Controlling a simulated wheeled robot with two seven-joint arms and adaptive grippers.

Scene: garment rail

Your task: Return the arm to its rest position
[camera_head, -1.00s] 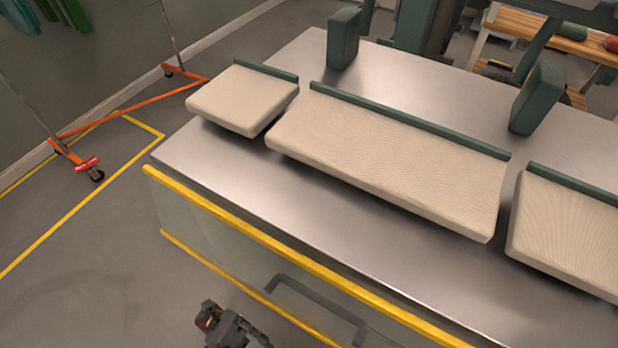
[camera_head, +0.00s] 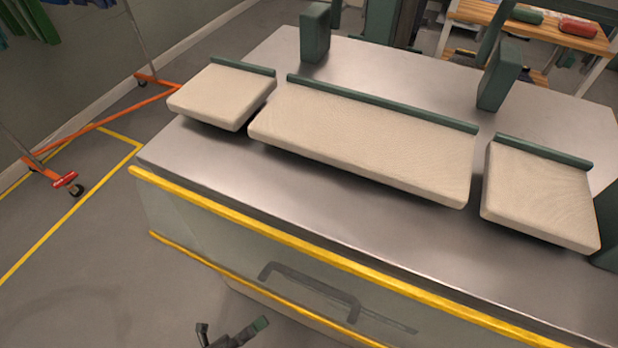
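My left gripper (camera_head: 232,328) shows at the bottom edge, left of the middle, in front of the press table and over the grey floor. Its two fingers stand apart with nothing between them. Most of my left arm is below the picture. My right gripper is not in view. No garment is in my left gripper.
The metal table (camera_head: 330,215) carries beige pads, the long middle pad (camera_head: 365,140) among them, and green uprights (camera_head: 315,32). Its front has a yellow edge strip (camera_head: 300,246) and a dark handle (camera_head: 310,285). An orange-footed garment rail (camera_head: 110,120) stands left. Floor at lower left is clear.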

